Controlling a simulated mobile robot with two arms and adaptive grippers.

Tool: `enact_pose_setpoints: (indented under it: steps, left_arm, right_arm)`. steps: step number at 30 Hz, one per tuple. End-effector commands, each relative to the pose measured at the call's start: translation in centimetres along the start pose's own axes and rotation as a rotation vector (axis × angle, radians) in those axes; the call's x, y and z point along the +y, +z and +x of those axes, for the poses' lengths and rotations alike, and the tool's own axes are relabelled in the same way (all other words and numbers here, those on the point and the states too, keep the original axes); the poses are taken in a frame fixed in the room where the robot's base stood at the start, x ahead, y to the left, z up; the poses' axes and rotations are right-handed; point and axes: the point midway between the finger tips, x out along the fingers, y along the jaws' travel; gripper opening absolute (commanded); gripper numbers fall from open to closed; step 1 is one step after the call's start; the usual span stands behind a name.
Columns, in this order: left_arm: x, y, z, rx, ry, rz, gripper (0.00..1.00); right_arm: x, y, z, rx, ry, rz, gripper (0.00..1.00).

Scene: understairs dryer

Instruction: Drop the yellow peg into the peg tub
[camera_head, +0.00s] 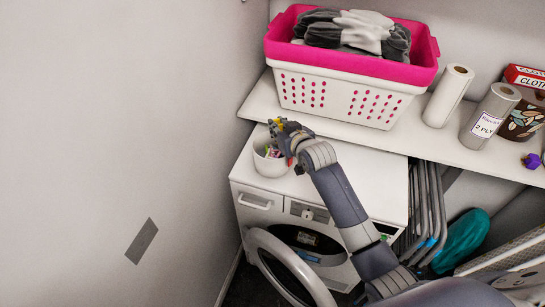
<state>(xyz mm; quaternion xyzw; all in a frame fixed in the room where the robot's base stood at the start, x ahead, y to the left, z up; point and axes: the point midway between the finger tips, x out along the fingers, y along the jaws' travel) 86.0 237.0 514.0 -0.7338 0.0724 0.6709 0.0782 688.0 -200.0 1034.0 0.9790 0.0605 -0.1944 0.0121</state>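The peg tub (265,166) is a small white pot on top of the white washer-dryer, near its left back corner. Small coloured pegs (273,153) show inside it. My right gripper (279,127) is just above the tub's back rim, its arm reaching in from the lower right. A small yellow piece, the yellow peg (281,121), shows between its fingertips, and the gripper looks shut on it. The fingers hide part of the peg and part of the tub's rim. My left gripper is not in view.
A pink and white laundry basket (343,98) with grey cloths stands on the shelf (345,128) behind. Two paper rolls (448,95) stand to its right. The machine (362,180) has its round door (288,262) open. A wall (130,110) is close on the left.

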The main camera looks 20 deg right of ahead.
Motion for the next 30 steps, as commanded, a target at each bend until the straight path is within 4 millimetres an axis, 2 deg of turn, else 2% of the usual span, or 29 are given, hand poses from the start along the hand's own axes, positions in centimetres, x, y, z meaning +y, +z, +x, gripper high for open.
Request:
enact_pose_setpoints:
  steps: [1, 3, 13, 17, 23, 30]
  left_arm:
    - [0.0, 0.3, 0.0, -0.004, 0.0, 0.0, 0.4]
    - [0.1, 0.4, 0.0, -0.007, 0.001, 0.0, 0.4]
    - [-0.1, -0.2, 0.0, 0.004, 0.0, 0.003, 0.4]
    - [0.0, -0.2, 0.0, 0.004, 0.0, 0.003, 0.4]
    - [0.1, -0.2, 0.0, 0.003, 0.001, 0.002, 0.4]
    - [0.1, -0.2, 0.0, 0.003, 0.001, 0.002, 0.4]
  right_arm:
    - [0.0, 0.0, 0.0, 0.0, 0.0, 0.0, 0.25]
    - [0.0, 0.0, 0.0, 0.0, 0.0, 0.0, 0.39]
    - [0.0, 0.0, -0.1, 0.0, 0.0, 0.0, 0.39]
    - [0.0, 0.0, -0.7, 0.0, 0.0, 0.0, 0.39]
    - [0.0, 0.1, -3.5, 0.0, 0.001, 0.0, 0.39]
    - [0.0, 0.1, -8.0, 0.0, 0.0, -0.002, 0.39]
